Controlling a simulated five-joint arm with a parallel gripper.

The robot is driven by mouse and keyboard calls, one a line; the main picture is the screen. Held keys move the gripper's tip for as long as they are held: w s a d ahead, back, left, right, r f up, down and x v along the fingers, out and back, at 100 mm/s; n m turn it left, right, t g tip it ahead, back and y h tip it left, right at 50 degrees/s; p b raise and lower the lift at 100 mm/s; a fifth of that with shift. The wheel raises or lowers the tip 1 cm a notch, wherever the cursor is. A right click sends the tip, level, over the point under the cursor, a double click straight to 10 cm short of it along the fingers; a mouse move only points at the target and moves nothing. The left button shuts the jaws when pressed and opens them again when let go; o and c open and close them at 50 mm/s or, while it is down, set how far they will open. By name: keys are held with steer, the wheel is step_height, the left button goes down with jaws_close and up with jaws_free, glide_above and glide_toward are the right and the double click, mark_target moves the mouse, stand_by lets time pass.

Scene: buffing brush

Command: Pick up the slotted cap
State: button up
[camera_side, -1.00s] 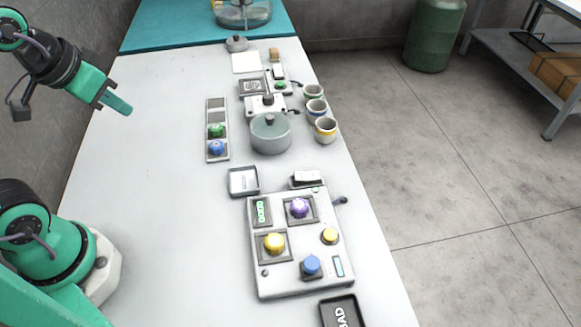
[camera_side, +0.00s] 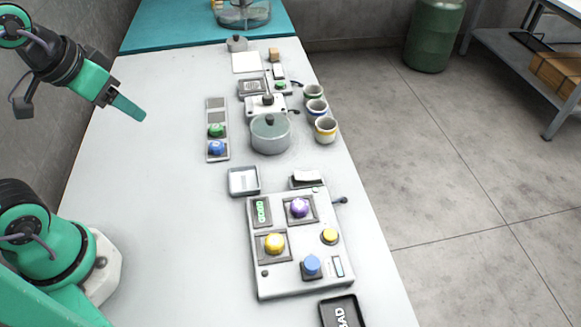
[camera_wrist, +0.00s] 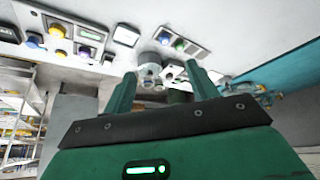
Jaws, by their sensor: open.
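No slot shows clearly on any part, so I cannot tell which one is the slotted cap. A green cap (camera_side: 216,130) and a blue cap (camera_side: 216,148) sit in the narrow rack (camera_side: 217,104) left of the grey pot. They also show small in the wrist view, the green one (camera_wrist: 179,43) beside the blue one (camera_wrist: 164,37). A purple cap (camera_side: 299,207) and a yellow cap (camera_side: 274,243) sit on the grey panel (camera_side: 290,283). My gripper (camera_side: 133,107) hangs over the table's left side, apart from everything. Its two fingers (camera_wrist: 161,72) are spread and empty.
The grey lidded pot (camera_side: 270,138) stands right of the rack. Several cups, including one with a yellow band (camera_side: 325,130), line the right edge. A shallow tray (camera_side: 243,181) lies behind the panel, and a BAD tray (camera_side: 341,311) in front. The table's left half is clear.

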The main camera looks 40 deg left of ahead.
steer(key=w+d+g, duration=0.2)
steer(key=w+d, duration=0.3)
steer(key=w, duration=0.1)
steer(key=g, duration=0.4)
glide_above(300, 204)
step_height(300, 204, down, 14)
steer(key=shift+s+r, duration=0.1)
steer(key=shift+d+f, duration=0.1)
steer(key=shift+f, duration=1.4)
steer(key=shift+f, duration=2.6)
